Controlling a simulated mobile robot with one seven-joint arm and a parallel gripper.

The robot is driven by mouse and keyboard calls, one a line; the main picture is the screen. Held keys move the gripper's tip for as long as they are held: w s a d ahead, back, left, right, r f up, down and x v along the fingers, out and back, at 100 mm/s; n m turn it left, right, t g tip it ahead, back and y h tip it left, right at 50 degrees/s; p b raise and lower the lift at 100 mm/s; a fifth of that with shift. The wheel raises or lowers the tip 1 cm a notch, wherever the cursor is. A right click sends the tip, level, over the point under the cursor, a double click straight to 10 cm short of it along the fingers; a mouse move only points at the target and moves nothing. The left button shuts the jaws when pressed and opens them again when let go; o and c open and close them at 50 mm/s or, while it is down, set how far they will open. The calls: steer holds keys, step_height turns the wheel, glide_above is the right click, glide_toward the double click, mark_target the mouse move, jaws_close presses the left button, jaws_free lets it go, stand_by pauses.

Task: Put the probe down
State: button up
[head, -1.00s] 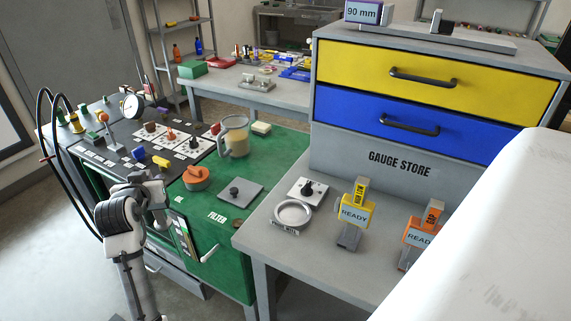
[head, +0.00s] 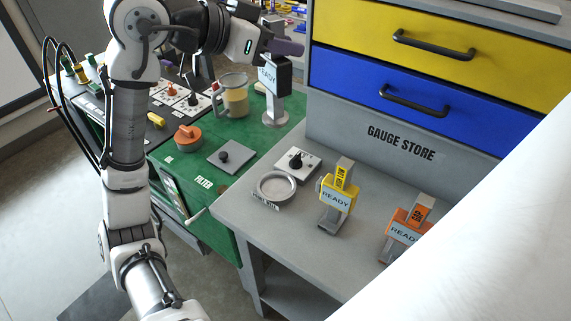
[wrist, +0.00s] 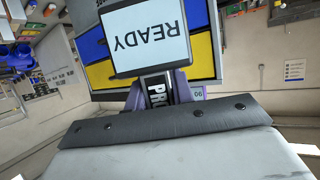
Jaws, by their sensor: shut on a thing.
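The probe (head: 269,76) is a dark unit with a pale READY display and a grey post and foot below it. My gripper (head: 286,46) has purple fingers and is shut on the probe's upper part. In the head view the probe looks upright, its foot over the right edge of the green cart top (head: 264,135); I cannot tell whether the foot touches anything. The foot is hidden there.
A grey bench (head: 240,207) holds a round dish (head: 276,187), a knob box (head: 298,162), a yellow READY gauge (head: 337,197) and an orange one (head: 405,231). The blue drawer (head: 365,84) stands behind. A jug (head: 233,97) is left of the probe.

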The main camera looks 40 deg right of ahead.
step_height(320, 180, down, 19)
steer(key=p, duration=0.1)
steer(key=shift+f, duration=0.3)
steer(key=shift+f, duration=0.15)
steer(key=o, duration=0.9)
steer(key=shift+o, duration=0.2)
steer(key=shift+r, duration=0.2)
